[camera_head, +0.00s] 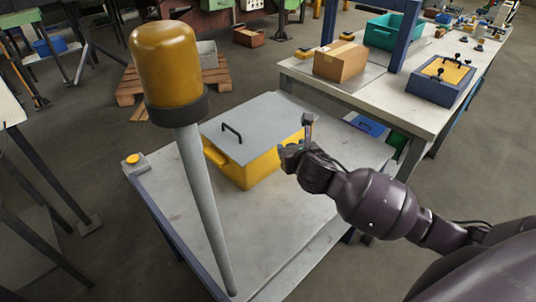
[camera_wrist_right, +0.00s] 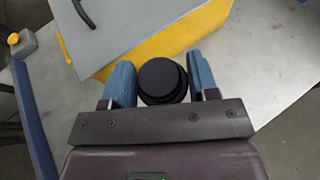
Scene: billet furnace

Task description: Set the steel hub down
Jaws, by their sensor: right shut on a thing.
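My right gripper (camera_head: 298,150) is above the light grey table (camera_head: 290,225), just right of the yellow case. In the right wrist view its two blue fingers (camera_wrist_right: 163,85) stand on either side of a dark, round, stepped piece, the steel hub (camera_wrist_right: 162,80), and are shut on it. The hub's underside is hidden there, and I cannot make the hub out clearly in the head view. My left gripper is not in view.
The yellow case (camera_head: 252,165) with a grey lid and black handle fills the table's back middle. A yellow-domed lamp (camera_head: 168,65) on a grey pole stands in front at left. A yellow button box (camera_head: 135,163) sits at the left corner. The table's front is clear.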

